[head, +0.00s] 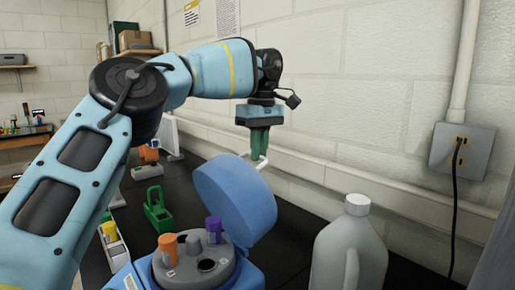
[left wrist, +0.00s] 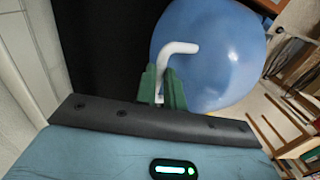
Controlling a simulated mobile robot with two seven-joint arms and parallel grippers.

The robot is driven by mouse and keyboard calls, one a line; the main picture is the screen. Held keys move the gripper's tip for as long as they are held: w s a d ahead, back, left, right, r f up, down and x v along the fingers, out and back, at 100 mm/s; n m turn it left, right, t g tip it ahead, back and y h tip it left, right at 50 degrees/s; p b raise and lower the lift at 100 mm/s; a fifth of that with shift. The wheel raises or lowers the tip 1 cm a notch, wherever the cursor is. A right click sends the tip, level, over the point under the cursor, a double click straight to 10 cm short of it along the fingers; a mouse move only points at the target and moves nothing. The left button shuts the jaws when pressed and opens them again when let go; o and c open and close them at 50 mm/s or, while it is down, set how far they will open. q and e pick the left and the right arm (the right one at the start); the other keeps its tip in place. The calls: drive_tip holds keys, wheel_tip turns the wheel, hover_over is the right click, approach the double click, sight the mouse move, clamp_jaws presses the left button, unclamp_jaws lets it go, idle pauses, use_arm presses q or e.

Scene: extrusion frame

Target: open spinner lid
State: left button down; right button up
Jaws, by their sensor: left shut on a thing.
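The spinner (head: 225,272) is a blue machine with a grey rotor at the bottom of the head view. Its round blue lid (head: 235,197) stands tilted up on the rotor's far right side, so the rotor shows. My left gripper (head: 260,154) points down above the lid's upper edge, with its green fingers shut on the lid's white bent handle (head: 262,165). In the left wrist view, the fingers (left wrist: 163,88) close around the handle (left wrist: 178,48), with the blue lid (left wrist: 210,50) behind. My right gripper is not in view.
The rotor holds an orange-capped tube (head: 167,246) and a purple-capped tube (head: 213,226). A white jug (head: 350,252) stands close to the right. A green rack (head: 157,209) and a tube with a yellow cap (head: 109,229) are on the left. The wall runs behind.

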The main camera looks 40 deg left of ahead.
use_arm(q)
drive_tip(key=shift+f, duration=0.15)
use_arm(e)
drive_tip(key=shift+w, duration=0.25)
use_arm(q)
drive_tip(key=c, duration=1.5)
unclamp_jaws()
drive_tip(key=shift+r, duration=0.25)
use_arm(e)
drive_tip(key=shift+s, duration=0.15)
